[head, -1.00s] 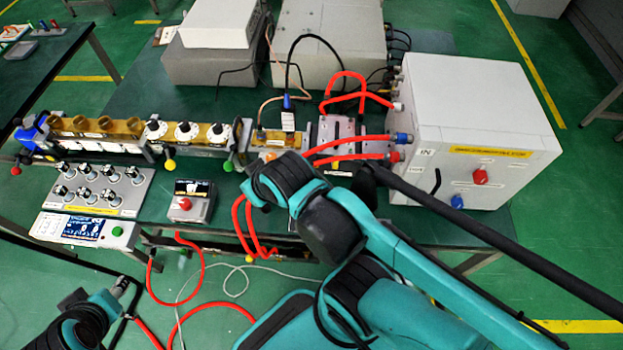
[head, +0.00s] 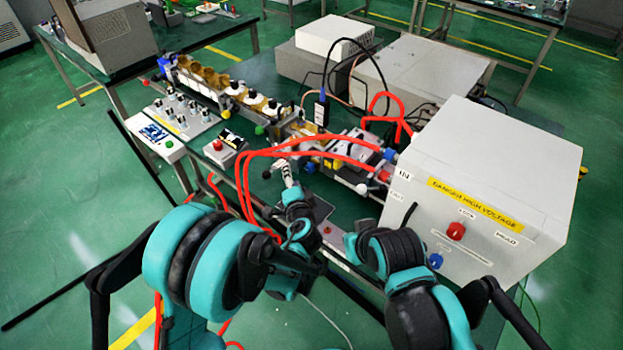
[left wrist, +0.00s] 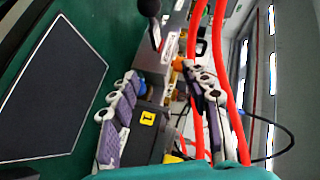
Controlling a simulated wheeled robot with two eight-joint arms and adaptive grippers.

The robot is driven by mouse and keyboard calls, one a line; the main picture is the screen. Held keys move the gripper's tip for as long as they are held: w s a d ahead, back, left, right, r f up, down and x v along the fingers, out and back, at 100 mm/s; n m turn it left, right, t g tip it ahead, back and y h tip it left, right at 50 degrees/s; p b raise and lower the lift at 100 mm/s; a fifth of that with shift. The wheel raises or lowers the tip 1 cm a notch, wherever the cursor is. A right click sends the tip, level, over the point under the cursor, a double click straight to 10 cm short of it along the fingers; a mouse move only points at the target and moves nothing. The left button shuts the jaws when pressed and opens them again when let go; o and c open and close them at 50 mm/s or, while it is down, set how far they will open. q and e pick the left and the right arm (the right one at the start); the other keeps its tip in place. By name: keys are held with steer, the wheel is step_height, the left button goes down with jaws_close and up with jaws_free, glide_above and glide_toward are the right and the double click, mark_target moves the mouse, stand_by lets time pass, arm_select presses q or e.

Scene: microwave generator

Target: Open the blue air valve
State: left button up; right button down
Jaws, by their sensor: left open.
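A small blue knob (head: 310,167), which looks like the blue air valve, sits low on the near side of the metal bench assembly in the head view. It also shows in the left wrist view (left wrist: 140,88), partly covered by a finger. My left gripper (head: 286,172) is just left of it in the head view, at the bench's near edge. In the left wrist view its jaws (left wrist: 166,82) are apart, with the assembly beyond them. Whether a finger touches the knob cannot be told. My right arm is folded at the lower right; its fingers are not visible.
Red hoses (head: 270,152) arch close above my left gripper to the white high-voltage box (head: 500,170). The box carries another blue knob (head: 436,261) and a red knob (head: 456,231). A dark flat panel (left wrist: 50,90) fills the left of the wrist view.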

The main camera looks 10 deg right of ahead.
mark_target(311, 172)
arm_select(q)
steer(key=d+f+m, duration=0.1)
steer(key=d, duration=0.1)
steer(key=d+f+h, duration=0.1)
steer(key=f, duration=0.1)
steer(key=s+d+f+m, duration=0.1)
steer(key=d, duration=0.1)
steer(key=shift+d+f+m+t+h+b, duration=0.3)
steer(key=shift+d+f+t+b, duration=0.05)
steer(key=shift+t, duration=0.05)
steer(key=shift+w+d+f, duration=0.15)
steer(key=shift+d, duration=0.1)
steer(key=b+x, duration=0.2)
steer(key=x, duration=0.4)
steer(key=shift+w, duration=0.15)
steer(key=shift+w+d, duration=0.1)
steer(key=shift+w, duration=0.45)
jaws_close()
